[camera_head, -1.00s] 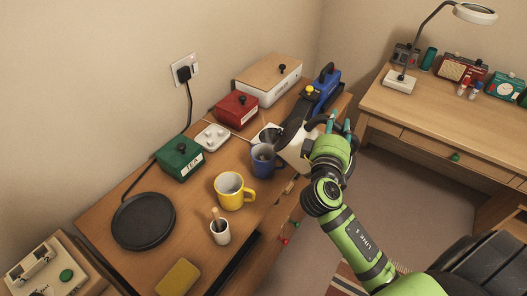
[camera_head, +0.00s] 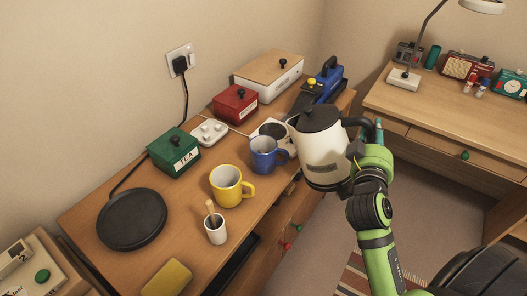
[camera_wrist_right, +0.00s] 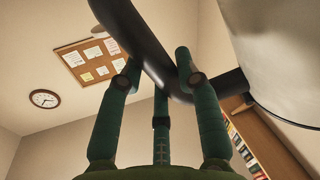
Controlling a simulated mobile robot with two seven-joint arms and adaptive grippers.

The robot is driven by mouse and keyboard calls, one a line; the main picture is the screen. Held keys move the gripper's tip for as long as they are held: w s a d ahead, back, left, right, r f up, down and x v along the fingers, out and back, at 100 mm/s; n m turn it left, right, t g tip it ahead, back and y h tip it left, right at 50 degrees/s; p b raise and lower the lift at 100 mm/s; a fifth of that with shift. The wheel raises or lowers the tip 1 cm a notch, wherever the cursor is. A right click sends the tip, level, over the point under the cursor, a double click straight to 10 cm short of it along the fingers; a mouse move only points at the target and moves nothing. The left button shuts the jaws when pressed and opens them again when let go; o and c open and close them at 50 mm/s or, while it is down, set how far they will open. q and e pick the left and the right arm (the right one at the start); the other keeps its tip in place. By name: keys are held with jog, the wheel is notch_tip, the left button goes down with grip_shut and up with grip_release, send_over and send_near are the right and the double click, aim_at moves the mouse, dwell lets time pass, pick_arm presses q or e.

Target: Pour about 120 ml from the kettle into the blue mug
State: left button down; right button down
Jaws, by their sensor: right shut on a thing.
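The white kettle (camera_head: 322,155) with black lid and handle is held close to upright, right of the blue mug (camera_head: 264,158) and apart from the desk top as far as I can tell. My right gripper (camera_head: 374,132) is shut on its black handle. In the right wrist view, the green fingers (camera_wrist_right: 160,82) wrap the dark handle (camera_wrist_right: 135,35), with the kettle's pale body (camera_wrist_right: 285,50) at upper right. The blue mug stands upright on the desk, its handle towards the kettle; its fill level cannot be told. My left gripper is out of view.
A yellow mug (camera_head: 226,187) and a white cup with a wooden stick (camera_head: 215,232) stand left of the blue mug. Behind are the green tea box (camera_head: 174,155), red box (camera_head: 236,105) and blue device (camera_head: 325,85). A black round plate (camera_head: 132,220) lies at left.

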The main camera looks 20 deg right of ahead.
jog(key=shift+s+d+f+m+b, duration=0.4)
jog(key=shift+f+m+b, duration=0.4)
jog(key=shift+f, duration=0.2)
jog(key=shift+s+d+f+m+b, duration=0.4)
jog(key=shift+f+m+b, duration=0.4)
jog(key=shift+f, duration=0.2)
jog(key=shift+s+d+f+m+b, duration=0.4)
jog(key=shift+f+m+b, duration=0.3)
jog(key=shift+f+b, duration=0.25)
